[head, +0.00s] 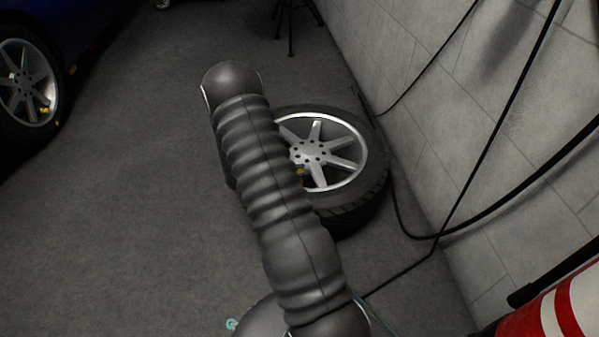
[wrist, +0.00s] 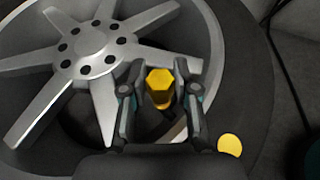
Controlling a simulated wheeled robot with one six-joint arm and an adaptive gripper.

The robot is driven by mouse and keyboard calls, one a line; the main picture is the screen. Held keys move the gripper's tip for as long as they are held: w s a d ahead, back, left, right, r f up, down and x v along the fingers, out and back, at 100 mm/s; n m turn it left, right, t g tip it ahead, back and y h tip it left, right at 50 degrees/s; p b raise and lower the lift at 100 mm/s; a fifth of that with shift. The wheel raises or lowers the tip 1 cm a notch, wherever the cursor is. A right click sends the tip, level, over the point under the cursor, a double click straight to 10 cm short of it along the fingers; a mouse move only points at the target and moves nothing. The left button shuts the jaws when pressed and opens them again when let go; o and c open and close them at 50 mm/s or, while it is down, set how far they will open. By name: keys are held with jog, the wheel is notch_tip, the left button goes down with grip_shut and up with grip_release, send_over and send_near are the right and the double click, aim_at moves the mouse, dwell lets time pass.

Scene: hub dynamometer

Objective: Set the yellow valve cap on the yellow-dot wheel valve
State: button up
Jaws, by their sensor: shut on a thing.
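The yellow valve cap (wrist: 160,88), with a hexagonal top, is between the fingers of my gripper (wrist: 159,76) in the wrist view. My gripper is shut on it. The cap is over the inner edge of the wheel rim, beside a spoke. A yellow dot (wrist: 230,145) is on the tyre below and right of the cap. The silver-spoked wheel (wrist: 90,47) lies flat on the floor; it also shows in the head view (head: 311,153). In the head view my arm hides most of my gripper.
A blue car's wheel (head: 28,83) stands at the upper left, with small yellow spots near it. A tiled wall (head: 450,90) with hanging black cables is on the right. A red and white object (head: 552,315) is at the lower right. Floor at left is clear.

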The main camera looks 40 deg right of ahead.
jog(key=shift+f+b, duration=0.45)
jog(key=shift+f, duration=0.4)
jog(key=o, duration=0.6)
jog(key=shift+o, duration=0.2)
jog(key=shift+p+v, duration=1.5)
jog(key=shift+v, duration=3.9)
jog(key=shift+a, duration=0.1)
